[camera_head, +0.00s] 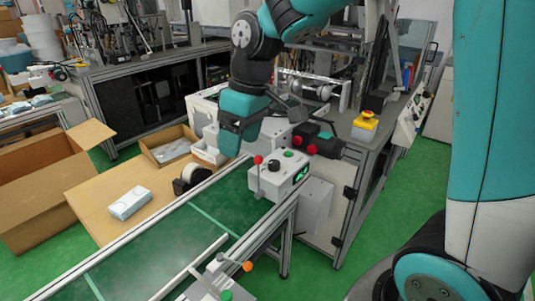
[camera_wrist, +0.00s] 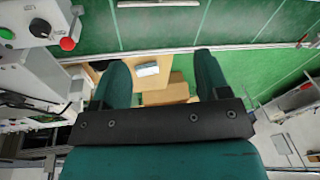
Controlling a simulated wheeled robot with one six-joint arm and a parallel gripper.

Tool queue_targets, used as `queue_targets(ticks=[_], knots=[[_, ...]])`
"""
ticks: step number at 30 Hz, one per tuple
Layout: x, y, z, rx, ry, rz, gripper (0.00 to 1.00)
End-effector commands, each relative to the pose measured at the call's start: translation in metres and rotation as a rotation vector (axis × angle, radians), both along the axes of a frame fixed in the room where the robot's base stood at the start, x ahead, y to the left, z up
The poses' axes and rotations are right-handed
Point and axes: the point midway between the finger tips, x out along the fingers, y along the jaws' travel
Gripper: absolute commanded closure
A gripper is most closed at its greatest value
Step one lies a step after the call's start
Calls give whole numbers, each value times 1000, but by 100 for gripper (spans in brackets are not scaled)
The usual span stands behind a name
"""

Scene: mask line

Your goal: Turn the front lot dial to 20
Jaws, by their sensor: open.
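My gripper (camera_head: 232,148) hangs above the belt's far end, left of a white control box (camera_head: 278,178). In the wrist view my gripper (camera_wrist: 161,62) is open, with nothing between its teal fingers. The control box has a black knob (camera_head: 274,165), a green button (camera_head: 289,153) and a red ball lever (camera_head: 258,160). In the wrist view the black knob (camera_wrist: 40,27) shows at the upper left, apart from the fingers. I cannot tell for certain which control is the front lot dial, and no dial numbers are readable.
The green conveyor belt (camera_head: 150,245) runs below. A second box with an orange knob (camera_head: 247,266) and green button (camera_head: 226,295) is at the near edge. A tape dispenser (camera_head: 190,178) and a white pack (camera_head: 128,203) lie on the table beside the belt.

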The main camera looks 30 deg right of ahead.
Motion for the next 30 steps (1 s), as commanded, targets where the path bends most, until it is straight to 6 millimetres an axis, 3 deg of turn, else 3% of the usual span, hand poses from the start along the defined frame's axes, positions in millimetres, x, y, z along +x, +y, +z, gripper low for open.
queue_targets(ticks=[1, 3, 6, 9, 12, 16, 23, 30], knots=[[39, -24, 5, -29, 12, -13, 31], [81, -57, -1, -67, 20, -17, 31], [127, -107, -16, -109, 38, -29, 31], [155, -151, -33, -137, 57, -36, 31], [170, -181, -46, -154, 70, -41, 31], [178, -202, -58, -164, 79, -45, 31], [177, -204, -87, -165, 84, -45, 31], [175, -202, -141, -164, 85, -46, 31]])
